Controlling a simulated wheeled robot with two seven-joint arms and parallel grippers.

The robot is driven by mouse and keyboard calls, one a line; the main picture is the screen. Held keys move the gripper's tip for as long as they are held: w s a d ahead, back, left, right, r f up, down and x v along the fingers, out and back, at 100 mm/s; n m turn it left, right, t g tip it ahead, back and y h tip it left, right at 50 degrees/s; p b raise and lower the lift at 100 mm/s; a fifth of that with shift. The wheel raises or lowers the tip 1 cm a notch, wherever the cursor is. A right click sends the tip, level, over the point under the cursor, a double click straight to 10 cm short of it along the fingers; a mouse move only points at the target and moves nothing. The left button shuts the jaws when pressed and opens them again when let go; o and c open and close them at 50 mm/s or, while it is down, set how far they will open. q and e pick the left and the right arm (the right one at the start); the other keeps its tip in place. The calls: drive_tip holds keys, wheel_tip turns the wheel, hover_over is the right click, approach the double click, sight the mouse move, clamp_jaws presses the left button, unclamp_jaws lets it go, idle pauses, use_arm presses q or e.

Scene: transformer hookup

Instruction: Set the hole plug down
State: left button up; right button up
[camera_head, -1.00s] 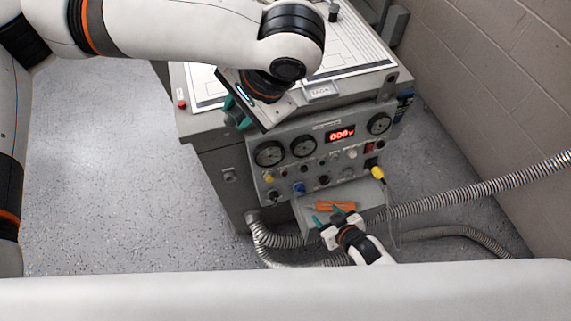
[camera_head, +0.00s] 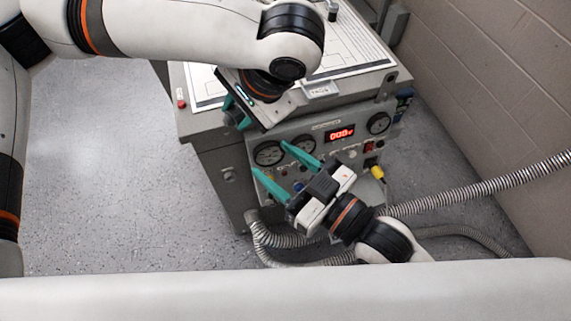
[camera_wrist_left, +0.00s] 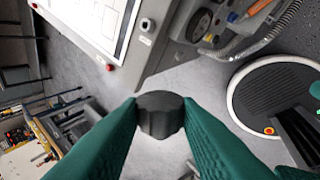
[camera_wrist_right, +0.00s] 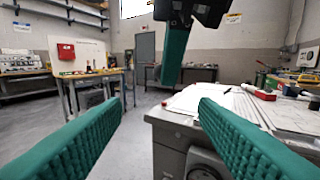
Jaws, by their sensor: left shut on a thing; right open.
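The hole plug (camera_wrist_left: 160,113) is a dark, ridged round cap between the fingertips of my left gripper (camera_wrist_left: 162,108) in the left wrist view. My left gripper (camera_head: 236,108) is shut on it beside the upper left front corner of the grey cabinet (camera_head: 210,155). The plug is not clear in the head view. My right gripper (camera_head: 270,157) is open and empty in front of the cabinet's gauge panel. In the right wrist view its two teal fingers (camera_wrist_right: 160,105) are wide apart, and a left gripper finger (camera_wrist_right: 175,52) hangs beyond them.
A paper sheet (camera_head: 355,48) lies on the cabinet top. Gauges and a red display (camera_head: 340,133) fill the front panel. A ribbed hose (camera_head: 480,190) runs at right beside the block wall (camera_head: 490,90). The floor (camera_head: 95,170) left of the cabinet is clear.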

sight(232, 126)
drive_tip(key=x, duration=1.1)
drive_tip(key=shift+a, duration=0.15)
drive_tip(key=shift+c, duration=0.5)
